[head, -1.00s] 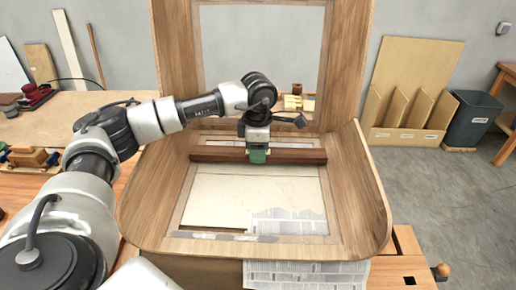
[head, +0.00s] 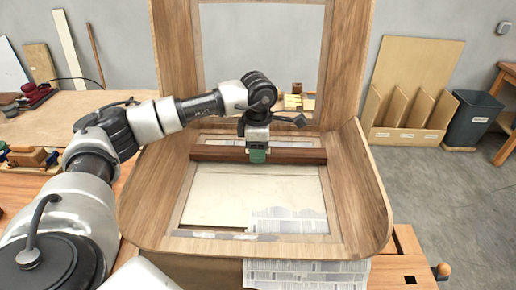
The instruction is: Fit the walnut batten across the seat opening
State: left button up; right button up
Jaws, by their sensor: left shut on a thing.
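The walnut batten (head: 215,153) is a dark brown bar lying left to right across the rear part of the seat opening (head: 250,195). Its ends reach the left and right sides of the opening's frame; I cannot tell whether it rests on them or hangs just above. My left gripper (head: 258,155) is shut on the batten near its middle, from above, with green at the fingertips. The bent wooden chair shell (head: 362,190) surrounds the opening, its back standing upright behind. My right gripper is not in view.
Newspaper (head: 305,272) lies below the opening and at the shell's front edge. A workbench (head: 405,260) with a vise handle is under the shell. A red tool (head: 36,94) and a wooden plane (head: 30,156) lie to the left. A dark bin (head: 470,120) stands far right.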

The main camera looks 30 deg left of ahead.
pick_arm(q)
jog(key=shift+f+b, duration=0.35)
jog(key=shift+f, duration=0.05)
dwell(0.4)
jog(key=o, duration=1.1)
notch_tip(320, 180, up, 16)
jog(key=p, duration=0.9)
jog(key=shift+p, duration=0.4)
jog(key=shift+s+f, duration=0.1)
